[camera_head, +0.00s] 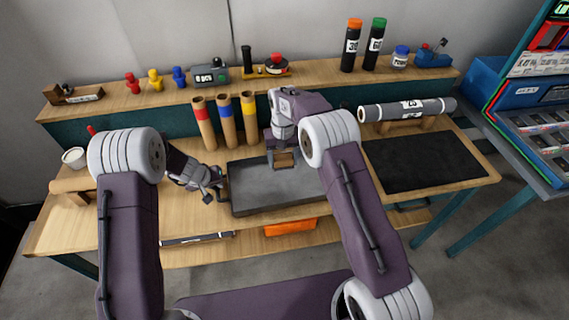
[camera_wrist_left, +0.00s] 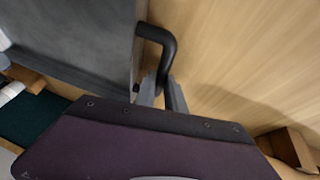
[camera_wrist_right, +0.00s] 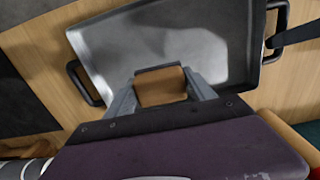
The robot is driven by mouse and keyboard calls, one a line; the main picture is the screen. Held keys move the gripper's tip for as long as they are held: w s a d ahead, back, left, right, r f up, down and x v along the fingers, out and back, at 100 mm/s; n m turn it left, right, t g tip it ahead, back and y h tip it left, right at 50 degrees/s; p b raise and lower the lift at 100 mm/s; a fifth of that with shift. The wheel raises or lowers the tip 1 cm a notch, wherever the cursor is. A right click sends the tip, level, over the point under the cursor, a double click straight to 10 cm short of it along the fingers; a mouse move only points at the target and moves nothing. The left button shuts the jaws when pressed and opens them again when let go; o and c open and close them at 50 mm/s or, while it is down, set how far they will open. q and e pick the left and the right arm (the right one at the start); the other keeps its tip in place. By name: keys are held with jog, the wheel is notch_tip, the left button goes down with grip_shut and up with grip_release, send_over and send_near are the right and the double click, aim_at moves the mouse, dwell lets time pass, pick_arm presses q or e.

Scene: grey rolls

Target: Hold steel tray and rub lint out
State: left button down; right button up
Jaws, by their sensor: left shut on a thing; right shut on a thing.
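The steel tray (camera_head: 262,197) lies flat on the wooden bench, with a black handle at each short end. My left gripper (camera_head: 212,192) is shut on the tray's left handle, which shows as a dark bent bar (camera_wrist_left: 160,40) in the left wrist view. My right gripper (camera_head: 283,160) is shut on a tan block (camera_wrist_right: 160,86), held over the tray's inner surface. Pale patches (camera_wrist_right: 190,45) show on the tray floor in the right wrist view; I cannot tell whether they are lint or shine. Whether the block touches the tray is unclear.
Three brown tubes with coloured bands (camera_head: 226,122) stand behind the tray. A black mat (camera_head: 410,162) lies to its right, with a grey roll (camera_head: 408,109) behind it. A white cup (camera_head: 74,157) is at the left. The back shelf holds bottles and small tools.

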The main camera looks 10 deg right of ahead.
pick_arm(q)
jog(key=c, duration=1.3)
grip_release()
jog(key=shift+c, duration=0.2)
jog(key=shift+r, duration=0.1)
jog(key=v, duration=1.2)
pick_arm(e)
jog(key=shift+d, duration=0.1)
